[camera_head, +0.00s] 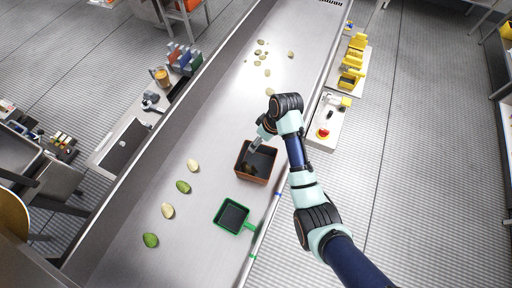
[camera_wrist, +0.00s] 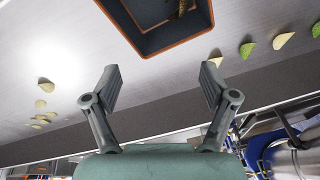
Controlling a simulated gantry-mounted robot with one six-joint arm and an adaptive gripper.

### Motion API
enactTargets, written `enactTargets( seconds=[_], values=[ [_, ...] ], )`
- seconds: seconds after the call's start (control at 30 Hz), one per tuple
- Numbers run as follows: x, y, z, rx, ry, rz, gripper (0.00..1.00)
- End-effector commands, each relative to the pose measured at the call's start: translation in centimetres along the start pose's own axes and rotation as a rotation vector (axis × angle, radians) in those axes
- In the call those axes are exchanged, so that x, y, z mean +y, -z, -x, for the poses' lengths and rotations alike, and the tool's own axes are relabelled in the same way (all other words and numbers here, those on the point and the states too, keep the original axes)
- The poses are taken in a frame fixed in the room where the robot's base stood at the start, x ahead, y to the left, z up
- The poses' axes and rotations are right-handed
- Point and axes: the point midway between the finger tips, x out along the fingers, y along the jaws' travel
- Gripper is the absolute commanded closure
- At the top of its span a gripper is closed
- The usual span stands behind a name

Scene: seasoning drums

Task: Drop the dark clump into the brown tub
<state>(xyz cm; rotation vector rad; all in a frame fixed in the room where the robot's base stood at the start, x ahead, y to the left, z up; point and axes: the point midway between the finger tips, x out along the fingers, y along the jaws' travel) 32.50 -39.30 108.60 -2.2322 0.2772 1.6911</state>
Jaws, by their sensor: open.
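The brown tub (camera_head: 241,176) sits on the grey conveyor with a dark interior. It also shows at the top of the wrist view (camera_wrist: 183,43), cut off by the frame edge. A small dark brown lump, seemingly the dark clump (camera_head: 247,167), lies inside the tub. Part of it shows at the top edge of the wrist view (camera_wrist: 182,8). My gripper (camera_wrist: 160,82) is open, its fingers wide apart with nothing between them. In the head view my gripper (camera_head: 253,148) is at the tub's far side, over or just inside its rim; I cannot tell which.
A green-rimmed tray (camera_head: 232,217) stands nearer on the belt. Several pale and green chips (camera_head: 183,187) lie left of the tub, and more pale pieces (camera_head: 262,52) lie farther up. A control box with a red button (camera_head: 323,133) is beyond the right edge.

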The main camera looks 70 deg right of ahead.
Motion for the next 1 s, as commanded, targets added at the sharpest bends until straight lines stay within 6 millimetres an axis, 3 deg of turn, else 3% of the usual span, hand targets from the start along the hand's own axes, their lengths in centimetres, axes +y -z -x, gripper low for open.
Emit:
enactTargets(
  seconds=[0.1, 0.3, 1.0],
  values=[
    [0.1, 0.1, 2.9, 0.003, -0.003, 0.000, 0.16],
    [0.0, 0.0, 5.7, 0.000, -0.001, 0.001, 0.16],
    [0.0, 0.0, 6.1, -0.001, 0.000, 0.000, 0.16]
  ],
)
